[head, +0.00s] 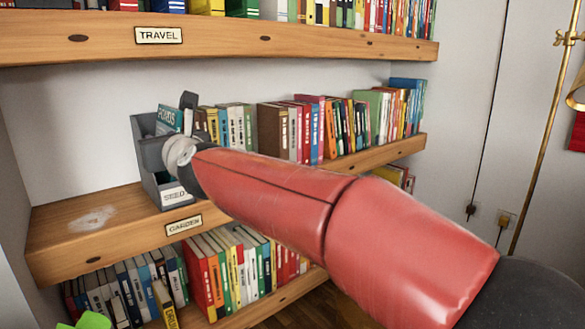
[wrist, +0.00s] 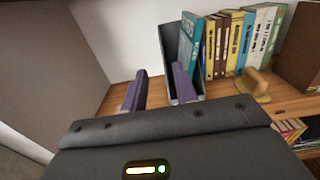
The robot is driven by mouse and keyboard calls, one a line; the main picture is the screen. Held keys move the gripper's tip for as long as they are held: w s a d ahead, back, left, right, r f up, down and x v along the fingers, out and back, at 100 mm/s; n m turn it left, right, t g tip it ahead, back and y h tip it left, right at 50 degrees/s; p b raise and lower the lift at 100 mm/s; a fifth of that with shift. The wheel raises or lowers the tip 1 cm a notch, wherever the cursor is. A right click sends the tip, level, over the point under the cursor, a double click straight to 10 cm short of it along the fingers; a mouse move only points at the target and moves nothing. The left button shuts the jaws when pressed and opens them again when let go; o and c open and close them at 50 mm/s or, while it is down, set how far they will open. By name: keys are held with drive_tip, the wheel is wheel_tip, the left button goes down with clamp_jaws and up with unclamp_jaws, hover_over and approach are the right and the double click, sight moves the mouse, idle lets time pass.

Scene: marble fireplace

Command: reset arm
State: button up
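My gripper (wrist: 160,80) reaches over the middle shelf, with its two purple fingers apart and nothing visible between them. In the wrist view, its right finger overlaps the front of a grey magazine holder (wrist: 172,45); I cannot tell whether they touch. The holder also shows in the head view (head: 146,165), upright on the shelf, with a label reading SEED. A teal book (wrist: 194,45) stands in the holder. In the head view my red arm stretches from the lower right to the shelf, and its wrist hides part of the holder and most of the gripper.
The middle shelf (head: 60,235) carries a GARDEN label (head: 184,225) and a row of books to the right of the holder. Its left end is bare except for a pale smudge (head: 92,219). The TRAVEL shelf (head: 230,38) is above; more books stand below. A brass lamp stand (head: 540,130) is at right.

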drive_tip(key=s+d+f+n+g+h+p, duration=0.2)
drive_tip(key=s+d+f+n, duration=0.4)
drive_tip(key=s+d+n, duration=0.3)
drive_tip(key=s+d+f+n+g+h+p, duration=0.3)
drive_tip(key=s+d+f+n+h, duration=0.2)
drive_tip(key=d, duration=1.2)
drive_tip(key=s+d+f+n+g+h+p, duration=0.2)
drive_tip(key=s+d+f+n+g+h, duration=0.1)
drive_tip(key=s+d+f+n, duration=0.6)
drive_tip(key=s+d+n+h, duration=0.1)
drive_tip(key=s+d+n, duration=0.3)
drive_tip(key=n, duration=0.1)
drive_tip(key=shift+d+f+p, duration=0.2)
drive_tip(key=shift+d+p, duration=0.1)
drive_tip(key=shift+a, duration=0.1)
